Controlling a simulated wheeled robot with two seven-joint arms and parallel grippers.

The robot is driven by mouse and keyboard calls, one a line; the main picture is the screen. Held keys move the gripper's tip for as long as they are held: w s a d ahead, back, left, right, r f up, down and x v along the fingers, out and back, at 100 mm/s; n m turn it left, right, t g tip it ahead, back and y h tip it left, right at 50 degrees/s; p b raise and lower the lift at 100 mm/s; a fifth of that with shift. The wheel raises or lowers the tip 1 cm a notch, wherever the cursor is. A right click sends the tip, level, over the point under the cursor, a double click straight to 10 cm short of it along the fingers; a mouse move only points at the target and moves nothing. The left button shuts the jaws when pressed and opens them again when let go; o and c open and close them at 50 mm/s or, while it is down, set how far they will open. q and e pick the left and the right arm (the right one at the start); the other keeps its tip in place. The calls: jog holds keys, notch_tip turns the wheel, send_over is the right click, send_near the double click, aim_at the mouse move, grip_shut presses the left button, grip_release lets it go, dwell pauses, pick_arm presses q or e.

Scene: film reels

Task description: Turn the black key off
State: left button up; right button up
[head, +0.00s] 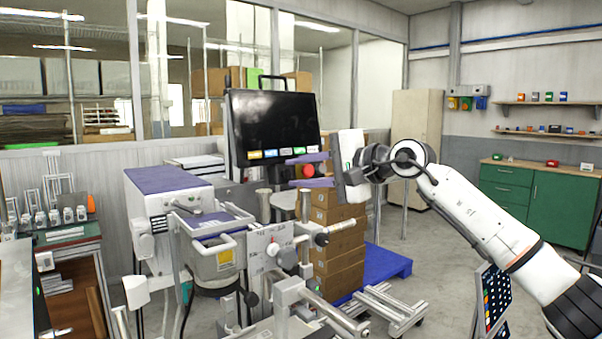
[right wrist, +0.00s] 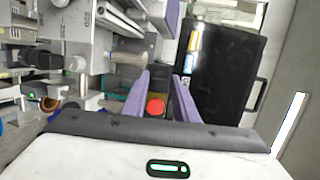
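My right gripper (head: 290,172) is open, with its two purple fingers apart, just below the lower right of the black screen (head: 275,125). A round red button (head: 308,170) shows between the fingers. In the right wrist view the fingers (right wrist: 162,75) point ahead with a clear gap, and the red button (right wrist: 155,107) shows between them. I cannot make out the black key itself; it is too small, or hidden by the fingers and the button. I cannot tell whether a finger touches anything. My left gripper is in neither view.
The machine (head: 225,255) with metal rods and clamps fills the lower middle. A green cabinet (head: 565,210) stands far right. Open floor lies between.

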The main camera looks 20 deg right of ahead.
jog(key=b+v, duration=0.3)
jog(key=v, duration=0.7)
jog(key=shift+s, duration=0.15)
jog(key=shift+d+f, duration=0.1)
